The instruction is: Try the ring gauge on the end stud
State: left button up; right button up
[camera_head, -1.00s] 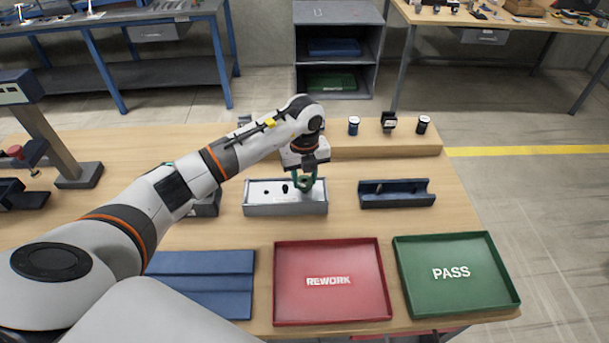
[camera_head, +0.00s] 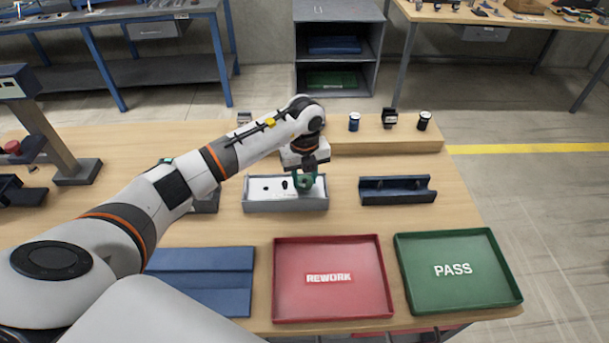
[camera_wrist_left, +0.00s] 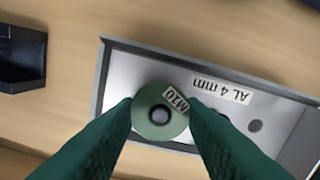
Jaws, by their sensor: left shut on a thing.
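The ring gauge is a green disc (camera_wrist_left: 145,116) marked M10 with a round hole in its middle. My left gripper (camera_head: 305,181) is shut on it, and its green fingertips show on both sides of the disc in the left wrist view (camera_wrist_left: 160,112). The ring is over one end of a grey tray-like fixture (camera_head: 286,207) with a pale plate labelled AL 4 mm (camera_wrist_left: 221,90). A round grey shape shows inside the ring's hole; I cannot tell whether the ring is around the end stud or above it. A dark stud (camera_head: 284,184) stands left of the ring. My right gripper is out of view.
A dark blue cradle (camera_head: 397,197) stands right of the fixture. A red REWORK tray (camera_head: 333,304) and green PASS tray (camera_head: 458,296) lie in front. Several small dark-bodied items stand on the wooden ledge (camera_head: 370,142) behind.

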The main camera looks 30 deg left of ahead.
pick_arm(q)
jog(key=shift+f, duration=0.35)
dwell(1.4)
jog(key=shift+r+p, duration=1.95)
jog(key=shift+r, duration=1.05)
